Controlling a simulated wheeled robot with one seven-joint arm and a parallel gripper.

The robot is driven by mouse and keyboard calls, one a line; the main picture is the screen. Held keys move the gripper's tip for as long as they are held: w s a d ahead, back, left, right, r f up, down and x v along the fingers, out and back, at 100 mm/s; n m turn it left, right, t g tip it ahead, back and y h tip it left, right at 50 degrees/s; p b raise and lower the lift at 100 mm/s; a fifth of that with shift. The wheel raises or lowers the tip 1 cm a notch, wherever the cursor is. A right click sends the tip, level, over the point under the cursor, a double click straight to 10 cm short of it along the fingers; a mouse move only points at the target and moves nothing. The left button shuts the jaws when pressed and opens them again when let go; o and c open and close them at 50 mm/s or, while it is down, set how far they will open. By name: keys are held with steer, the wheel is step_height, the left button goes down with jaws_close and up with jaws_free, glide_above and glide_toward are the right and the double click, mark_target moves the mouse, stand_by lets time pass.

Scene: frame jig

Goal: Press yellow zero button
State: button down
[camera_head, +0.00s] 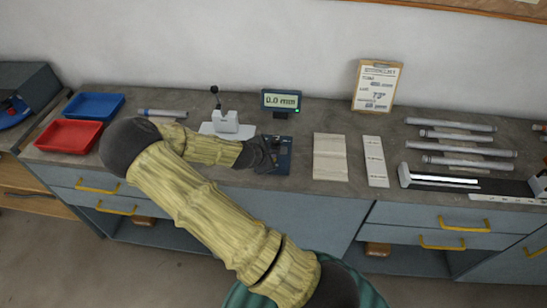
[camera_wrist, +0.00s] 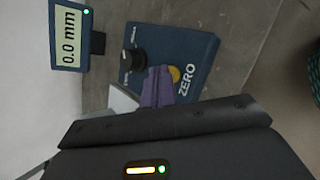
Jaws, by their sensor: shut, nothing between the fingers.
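In the wrist view, the yellow zero button (camera_wrist: 175,74) sits on a dark blue control box (camera_wrist: 202,46) beside the printed word ZERO. My gripper (camera_wrist: 160,72) is shut and empty, its purple fingertips right at the button's edge and covering part of it. I cannot tell whether the fingertips touch the button. A black knob (camera_wrist: 133,60) is on the same box. In the head view, my gripper (camera_head: 272,158) is over the box (camera_head: 284,163), and the button is hidden there. The display (camera_head: 281,101) reads 0.0 mm with a green light; it also shows in the wrist view (camera_wrist: 69,38).
A white measuring stand (camera_head: 227,124) is left of the display. Several tubes (camera_head: 460,135) are farther right. Blue (camera_head: 95,106) and red (camera_head: 68,137) trays are at the left.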

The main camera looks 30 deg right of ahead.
steer(key=shift+r+p, duration=0.55)
steer(key=shift+r, duration=0.25)
step_height(320, 180, up, 5)
steer(key=p, duration=0.4)
stand_by(0.7)
steer(key=s+a+r+m+g+y+b, duration=0.1)
steer(key=s+a+r+m+y, duration=0.3)
steer(key=s, duration=0.5)
steer(key=s+a+r+m+g+y+b, duration=0.1)
steer(key=s+a+r+m+y, duration=0.2)
steer(key=s+a+r+m, duration=0.5)
steer(key=s+a+m, duration=0.1)
steer(key=a+m, duration=0.1)
steer(key=m, duration=0.1)
steer(key=shift+s+y, duration=0.2)
steer(key=shift+y, duration=0.2)
